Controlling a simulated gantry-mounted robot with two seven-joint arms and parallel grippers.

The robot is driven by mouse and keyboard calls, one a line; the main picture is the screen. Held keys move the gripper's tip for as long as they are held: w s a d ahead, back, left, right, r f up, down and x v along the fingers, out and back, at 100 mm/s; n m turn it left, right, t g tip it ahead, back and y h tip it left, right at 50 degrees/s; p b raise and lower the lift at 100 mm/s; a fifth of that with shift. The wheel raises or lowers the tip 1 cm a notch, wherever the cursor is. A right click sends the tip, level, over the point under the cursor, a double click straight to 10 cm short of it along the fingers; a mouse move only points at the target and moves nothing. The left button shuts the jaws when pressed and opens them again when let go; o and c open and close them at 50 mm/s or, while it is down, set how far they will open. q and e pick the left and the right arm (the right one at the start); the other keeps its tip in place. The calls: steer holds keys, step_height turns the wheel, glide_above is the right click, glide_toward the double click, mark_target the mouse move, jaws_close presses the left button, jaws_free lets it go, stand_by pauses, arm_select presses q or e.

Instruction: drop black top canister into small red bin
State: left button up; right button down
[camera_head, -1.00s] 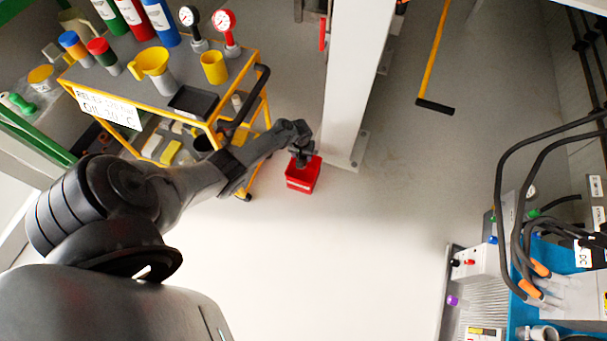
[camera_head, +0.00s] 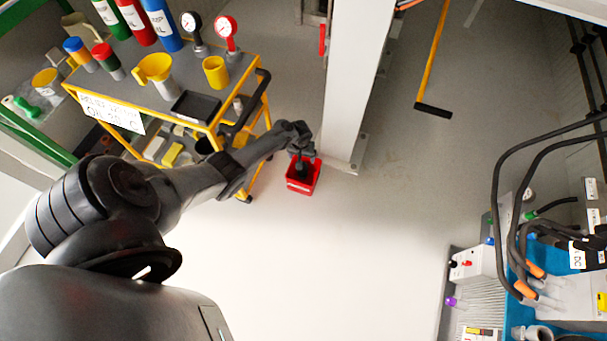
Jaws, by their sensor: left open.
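The small red bin (camera_head: 303,189) stands on the floor in the middle of the camera_head view, beside the foot of a white column. My left gripper (camera_head: 303,166) is directly over the bin's opening, pointing down, and is open. Something dark shows inside the bin under the gripper. It is too small and too covered to tell whether it is the black top canister, the fingertips or shadow. I cannot make out a black top canister anywhere else. My right gripper is not in view.
A yellow-framed cart (camera_head: 215,130) with bottles, gauges, a yellow jug (camera_head: 155,70) and a black tray (camera_head: 195,106) stands left of the bin. The white column (camera_head: 352,90) rises close behind the bin's right side. Blue equipment with cables stands far right. The floor between is clear.

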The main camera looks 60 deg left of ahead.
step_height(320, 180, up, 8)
steer(key=p, duration=0.7)
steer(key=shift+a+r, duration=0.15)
